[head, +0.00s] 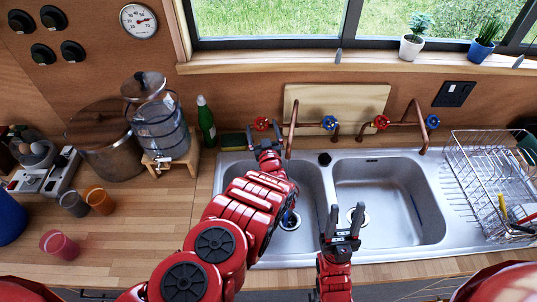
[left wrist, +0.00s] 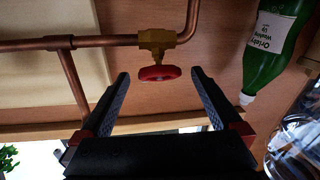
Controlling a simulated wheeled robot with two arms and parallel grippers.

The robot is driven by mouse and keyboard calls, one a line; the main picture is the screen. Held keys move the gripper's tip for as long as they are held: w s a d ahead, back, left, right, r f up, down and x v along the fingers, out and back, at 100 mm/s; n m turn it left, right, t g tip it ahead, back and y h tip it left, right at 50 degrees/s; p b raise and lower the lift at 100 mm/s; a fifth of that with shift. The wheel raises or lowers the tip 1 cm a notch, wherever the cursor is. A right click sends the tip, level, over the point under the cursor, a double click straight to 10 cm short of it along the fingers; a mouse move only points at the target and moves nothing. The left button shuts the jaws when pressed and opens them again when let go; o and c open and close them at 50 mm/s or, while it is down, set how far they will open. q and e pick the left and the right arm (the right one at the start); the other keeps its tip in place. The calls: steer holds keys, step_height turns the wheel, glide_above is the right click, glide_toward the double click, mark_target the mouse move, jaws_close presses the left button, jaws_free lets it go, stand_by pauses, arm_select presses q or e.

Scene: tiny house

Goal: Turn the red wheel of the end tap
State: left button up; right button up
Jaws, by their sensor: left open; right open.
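Two copper taps rise behind the sink, each with a red and a blue wheel. The red wheel (head: 261,123) at the far left end is just beyond my left gripper (head: 265,143). In the left wrist view, this red wheel (left wrist: 158,73) sits on a brass valve (left wrist: 157,44), between the open fingertips of my left gripper (left wrist: 160,76), with gaps on both sides. I cannot tell whether a finger touches it. The other red wheel (head: 381,121) is on the right tap. My right gripper (head: 342,232) is open and empty over the sink's front middle.
A green bottle (head: 206,122) stands left of the tap; it also shows in the left wrist view (left wrist: 272,45). A glass dispenser (head: 160,130) is farther left. A board (head: 340,101) leans behind the taps. A wire dish rack (head: 490,175) stands right of the double sink (head: 400,240).

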arm_select(q)
steer(key=s+d+p, duration=0.1)
steer(key=s+p, duration=0.6)
steer(key=s, duration=0.5)
steer(key=shift+d+p, duration=0.3)
steer(key=shift+d, duration=0.1)
